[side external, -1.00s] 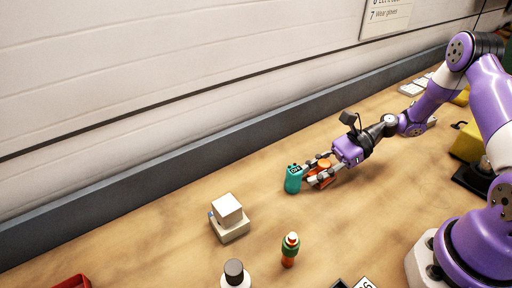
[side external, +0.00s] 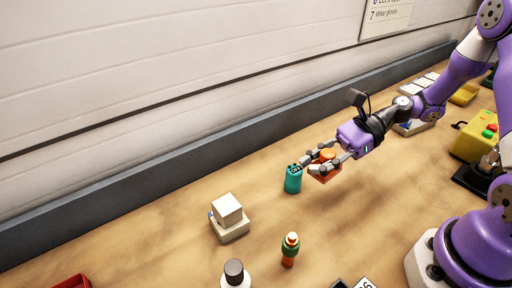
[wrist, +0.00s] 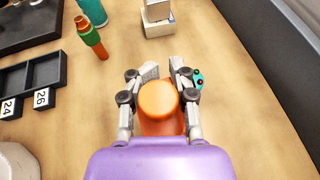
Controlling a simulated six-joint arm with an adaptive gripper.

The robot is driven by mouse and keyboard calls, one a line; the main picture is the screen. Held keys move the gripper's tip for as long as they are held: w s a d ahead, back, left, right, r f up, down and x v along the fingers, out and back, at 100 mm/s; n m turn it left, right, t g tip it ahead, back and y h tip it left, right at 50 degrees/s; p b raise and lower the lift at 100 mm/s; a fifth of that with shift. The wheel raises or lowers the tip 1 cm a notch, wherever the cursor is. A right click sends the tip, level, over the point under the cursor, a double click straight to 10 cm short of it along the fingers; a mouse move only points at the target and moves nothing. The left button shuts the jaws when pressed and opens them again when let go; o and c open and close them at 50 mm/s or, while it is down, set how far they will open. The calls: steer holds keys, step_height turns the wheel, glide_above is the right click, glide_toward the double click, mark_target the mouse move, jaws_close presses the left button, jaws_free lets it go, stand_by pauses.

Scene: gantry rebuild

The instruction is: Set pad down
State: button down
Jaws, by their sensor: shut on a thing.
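The orange pad (side external: 328,155), a blocky piece with a round knob on top, is held between the fingers of my gripper (side external: 309,166). My gripper is shut on it and appears to hold it a little above the bench. In the wrist view the pad's orange round top (wrist: 157,99) fills the space between the fingers, which hide its sides. Its underside does not show.
A teal device (side external: 293,182) stands close to my fingertips; in the wrist view a finger partly hides it (wrist: 198,79).

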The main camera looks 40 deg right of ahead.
steer(key=s+a+r, duration=0.4)
steer(key=a, duration=0.1)
steer(key=w+d+r+m+t, duration=0.1)
steer(key=w+d+r+m+t+h, duration=0.1)
steer(key=w+d+m+t, duration=0.1)
steer(key=w+d+r+m+t+h, duration=0.1)
steer(key=w+t, duration=0.1)
steer(key=shift+d+r, duration=0.25)
steer(key=w+d+r+m+t+h, duration=0.3)
steer(key=d+r+m+t+h, duration=0.1)
steer(key=d+r+m+h, duration=0.15)
steer(key=n+g+y, duration=0.7)
steer(key=n, duration=0.1)
glide_above(312, 180)
step_height(312, 180, down, 12)
steer(key=shift+n, duration=0.25)
step_height(312, 180, down, 8)
steer(key=shift+r, duration=0.25)
steer(key=shift+f, duration=0.1)
